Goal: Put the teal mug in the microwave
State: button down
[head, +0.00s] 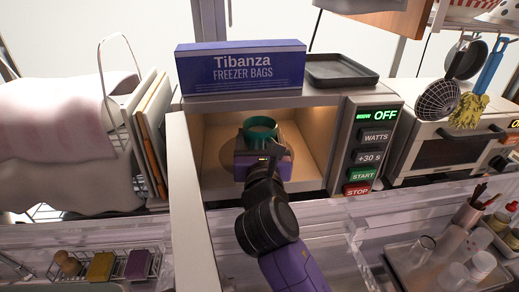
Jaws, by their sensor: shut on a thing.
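The teal mug (259,129) is inside the lit cavity of the microwave (343,150), near its opening and left of the middle. My gripper (262,152) reaches in through the opening and is shut on the mug. The gripper body and wrist hide the mug's lower part, so I cannot tell whether it touches the cavity floor. The microwave door (190,200) stands open on the left. The control panel shows OFF above the START and STOP buttons.
A blue freezer bags box (241,67) and a dark tray (341,69) sit on top of the microwave. Boards (152,135) stand to the left. A toaster oven (447,145) is at right. Clear ledges and a tray of glasses (400,272) lie in front.

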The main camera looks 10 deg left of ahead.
notch_tip(320, 180, down, 3)
jog(key=shift+r, duration=0.15)
jog(key=shift+w+f, duration=0.15)
jog(key=shift+f, duration=0.4)
jog(key=shift+f, duration=0.15)
jog(key=shift+c, duration=1)
grip_release()
jog(key=shift+f, duration=0.1)
jog(key=shift+r, duration=0.2)
jog(key=shift+s+f, duration=0.1)
jog(key=shift+s, duration=0.25)
jog(key=s+d, duration=0.2)
jog(key=s, duration=0.9)
jog(key=shift+b, duration=0.4)
